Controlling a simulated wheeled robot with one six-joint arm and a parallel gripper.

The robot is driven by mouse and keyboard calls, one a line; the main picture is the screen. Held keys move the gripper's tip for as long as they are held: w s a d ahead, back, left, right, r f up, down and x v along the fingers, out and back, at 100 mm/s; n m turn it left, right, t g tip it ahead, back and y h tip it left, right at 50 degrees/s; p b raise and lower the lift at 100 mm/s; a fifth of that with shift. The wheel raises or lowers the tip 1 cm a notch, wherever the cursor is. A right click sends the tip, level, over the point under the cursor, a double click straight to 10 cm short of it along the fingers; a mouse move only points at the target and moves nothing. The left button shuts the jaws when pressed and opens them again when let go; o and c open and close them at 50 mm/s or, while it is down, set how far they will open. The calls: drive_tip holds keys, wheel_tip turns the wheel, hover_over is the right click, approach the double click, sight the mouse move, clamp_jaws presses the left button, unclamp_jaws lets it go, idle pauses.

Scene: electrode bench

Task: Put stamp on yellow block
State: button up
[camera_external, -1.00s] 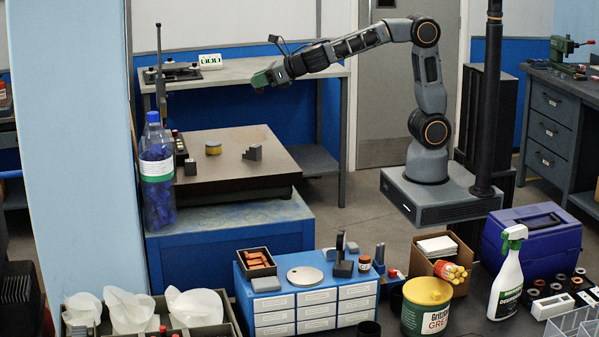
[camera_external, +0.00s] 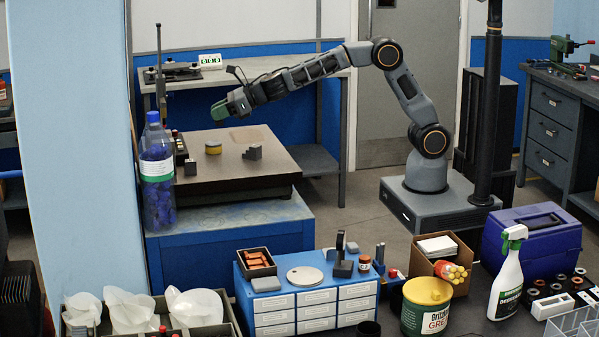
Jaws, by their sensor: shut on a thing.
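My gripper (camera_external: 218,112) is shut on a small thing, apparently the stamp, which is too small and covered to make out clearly. The gripper has green at its end, points down to the left and is in the air above the dark worktop. The yellow block (camera_external: 213,148) is a low round piece standing on the worktop (camera_external: 235,171). In the picture it lies just below my gripper, with a clear gap between them.
A grey stepped block (camera_external: 253,152) stands right of the yellow block. A small dark block (camera_external: 190,167) and a rack of small items (camera_external: 180,150) stand on the left side. A tall blue bottle (camera_external: 157,175) rises at the worktop's left edge. The worktop's front right is clear.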

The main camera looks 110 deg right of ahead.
sight(213, 143)
drive_tip(key=shift+w+d+f, duration=0.1)
drive_tip(key=shift+w+f, duration=0.45)
drive_tip(key=shift+f, duration=0.1)
drive_tip(key=shift+w+f+b, duration=0.3)
drive_tip(key=shift+f+b, duration=0.05)
drive_tip(key=shift+f, duration=0.1)
wheel_tip(213, 143, down, 3)
drive_tip(key=b, duration=0.3)
drive_tip(key=shift+w, duration=0.1)
drive_tip(key=shift+f, duration=0.2)
drive_tip(key=o, duration=0.9)
drive_tip(key=shift+r, duration=0.1)
